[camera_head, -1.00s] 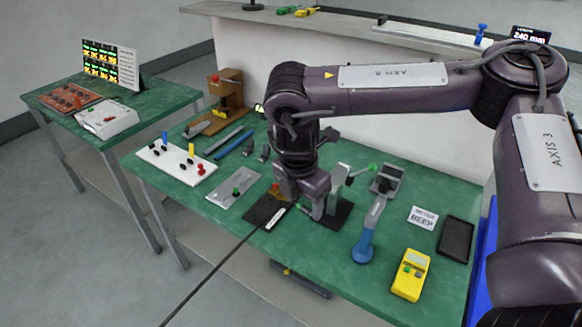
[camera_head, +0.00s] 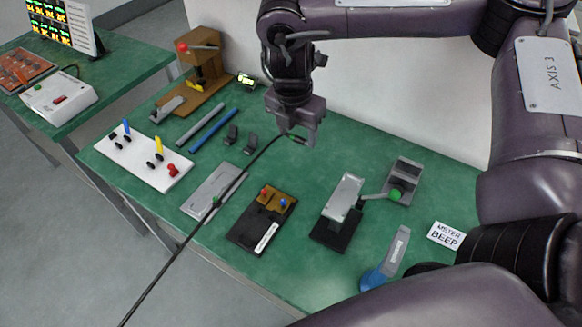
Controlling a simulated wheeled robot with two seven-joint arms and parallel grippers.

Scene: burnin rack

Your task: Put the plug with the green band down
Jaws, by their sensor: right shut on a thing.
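My right gripper (camera_head: 300,140) is shut at the end of a black cable (camera_head: 178,252), above the back part of the green table. The cable runs from there to the lower left, across the grey plate (camera_head: 208,196). The plug at its end is mostly hidden by the gripper, and I cannot make out its green band. My left gripper is not in view.
A white board (camera_head: 140,165) with blue, yellow and red parts lies at left. A blue rod (camera_head: 213,132) and two dark clips are left of the gripper. A lever clamp (camera_head: 340,205) and a blue-handled tool (camera_head: 375,278) are at right. Bare green table surrounds them.

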